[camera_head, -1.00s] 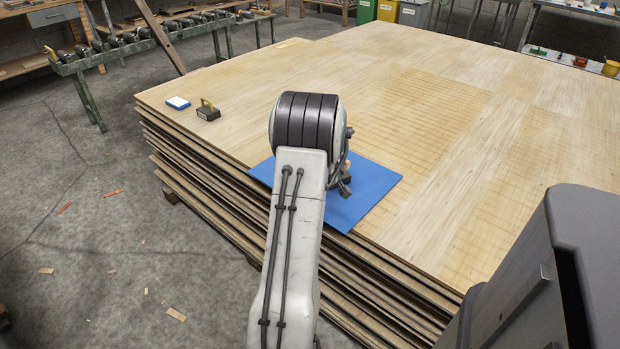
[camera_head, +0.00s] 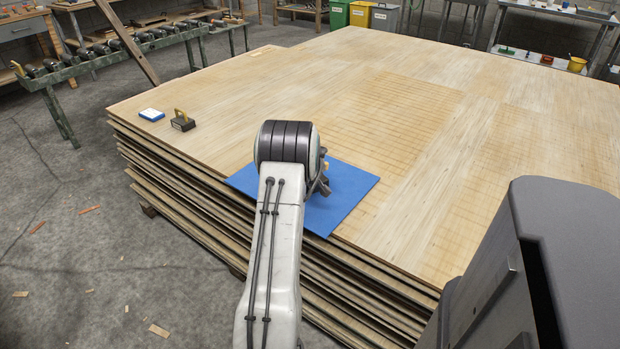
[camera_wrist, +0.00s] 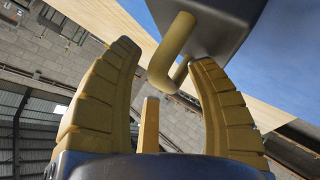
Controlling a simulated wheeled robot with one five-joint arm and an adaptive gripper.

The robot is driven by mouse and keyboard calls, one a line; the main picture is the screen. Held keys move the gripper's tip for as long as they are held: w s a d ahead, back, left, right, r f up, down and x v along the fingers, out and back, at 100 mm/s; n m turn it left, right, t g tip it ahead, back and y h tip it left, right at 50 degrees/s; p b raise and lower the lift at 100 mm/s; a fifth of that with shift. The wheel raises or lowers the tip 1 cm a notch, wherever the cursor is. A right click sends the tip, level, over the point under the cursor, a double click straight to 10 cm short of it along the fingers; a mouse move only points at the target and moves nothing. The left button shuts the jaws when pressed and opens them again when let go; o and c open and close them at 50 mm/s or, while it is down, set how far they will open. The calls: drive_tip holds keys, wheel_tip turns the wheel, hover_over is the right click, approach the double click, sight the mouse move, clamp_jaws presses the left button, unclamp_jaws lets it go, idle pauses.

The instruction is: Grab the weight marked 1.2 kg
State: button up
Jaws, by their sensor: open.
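In the wrist view, a dark weight (camera_wrist: 222,22) with a yellow bar handle (camera_wrist: 170,52) is close in front of my gripper (camera_wrist: 166,56). It is over the blue mat (camera_wrist: 295,45). No marking shows on this weight. In the head view, my arm hides most of the gripper and this weight at the blue mat (camera_head: 345,200). Another dark weight with a yellow handle (camera_head: 182,121) stands farther left; its marking is unreadable.
The mat lies on a wide veneer stack (camera_head: 440,130) near its front left edge. A blue-and-white box (camera_head: 151,114) sits beside the far weight. A roller conveyor (camera_head: 110,62) stands behind at left. The stack's right and back surface is clear.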

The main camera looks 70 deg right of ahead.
drive_tip(key=shift+c, duration=0.5)
clamp_jaws()
drive_tip(key=shift+d+r, duration=0.15)
drive_tip(key=shift+r, duration=0.1)
